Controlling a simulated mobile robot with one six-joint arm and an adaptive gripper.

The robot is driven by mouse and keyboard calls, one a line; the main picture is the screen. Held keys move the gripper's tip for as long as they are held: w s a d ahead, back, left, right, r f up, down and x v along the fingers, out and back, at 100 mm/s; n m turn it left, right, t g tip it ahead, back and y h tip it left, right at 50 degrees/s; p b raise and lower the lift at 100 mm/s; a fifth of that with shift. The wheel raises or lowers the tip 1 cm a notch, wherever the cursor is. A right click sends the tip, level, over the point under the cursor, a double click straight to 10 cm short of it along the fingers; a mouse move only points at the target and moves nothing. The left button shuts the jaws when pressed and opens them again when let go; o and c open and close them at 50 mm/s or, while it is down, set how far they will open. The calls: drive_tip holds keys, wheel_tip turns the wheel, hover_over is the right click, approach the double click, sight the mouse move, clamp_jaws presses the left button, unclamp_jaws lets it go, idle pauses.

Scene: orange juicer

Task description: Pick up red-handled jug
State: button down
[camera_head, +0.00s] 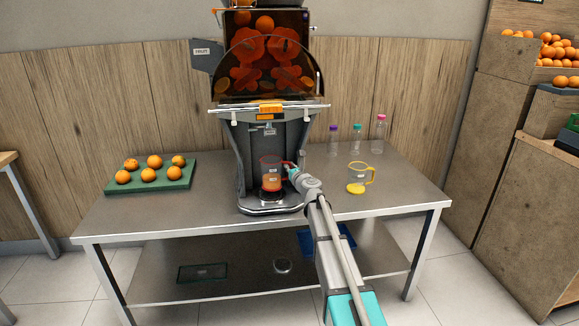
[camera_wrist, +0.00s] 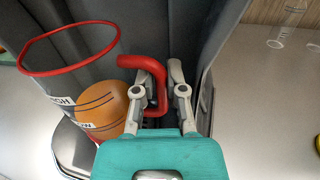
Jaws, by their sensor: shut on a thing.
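The red-handled jug (camera_head: 270,176) stands upright in the juicer's bay, under the spout, with orange content inside. In the wrist view its red rim (camera_wrist: 70,47) and the orange content show at the left, with a label on its side. My gripper (camera_head: 292,171) reaches in from the right and is at the jug's red handle. In the wrist view my gripper (camera_wrist: 159,88) has its fingers on either side of the handle (camera_wrist: 155,70) and is shut on it. The jug appears to rest on the juicer's base (camera_head: 270,206); the exact contact is hard to see.
The orange juicer (camera_head: 270,80) stands on a steel table (camera_head: 220,225). A yellow-handled jug (camera_head: 357,178) and several capped bottles (camera_head: 357,140) stand to the right. A green tray (camera_head: 150,182) with several oranges lies at the left. The table front is clear left of my arm.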

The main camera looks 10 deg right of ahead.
drive_tip(key=s+d+r+p, duration=0.3)
drive_tip(key=s+r+p, duration=0.4)
drive_tip(key=s, duration=0.5)
drive_tip(key=shift+s+r, duration=0.2)
drive_tip(key=shift+r, duration=0.5)
